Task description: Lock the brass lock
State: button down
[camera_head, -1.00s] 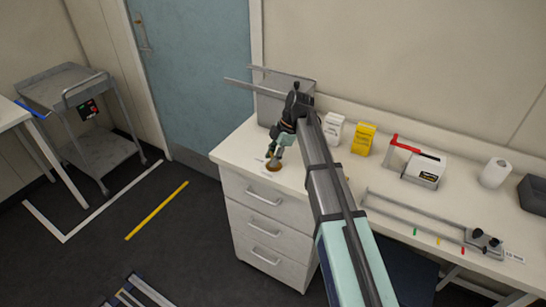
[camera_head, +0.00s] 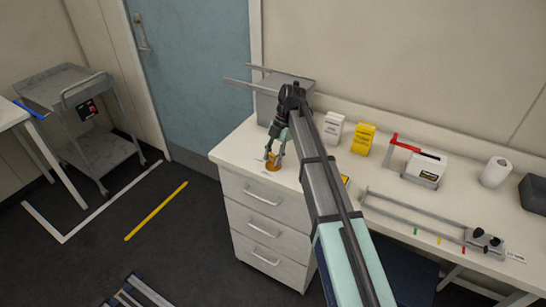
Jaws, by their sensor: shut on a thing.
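The brass lock (camera_head: 272,164) is a small orange-brown thing at the left end of the white bench, near its front edge. It lies beside small white labels on the bench top. My gripper (camera_head: 275,157) reaches down from above, with its fingers around the brass lock, and is shut on it. The lock is too small and partly covered by the fingers, so its shackle and any key cannot be made out.
A grey metal box (camera_head: 268,105) stands behind my gripper. White (camera_head: 333,129) and yellow (camera_head: 363,139) cartons, a red-handled device (camera_head: 425,170) and a rail fixture (camera_head: 420,228) stand to the right. Drawers (camera_head: 263,218) are below the bench.

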jog(key=n+h, duration=0.1)
jog(key=n, duration=0.1)
jog(key=shift+f+n+g, duration=0.1)
jog(key=shift+n+g, duration=0.2)
jog(key=shift+n, duration=0.1)
jog(key=c, duration=0.7)
grip_release()
jog(key=shift+m, duration=0.3)
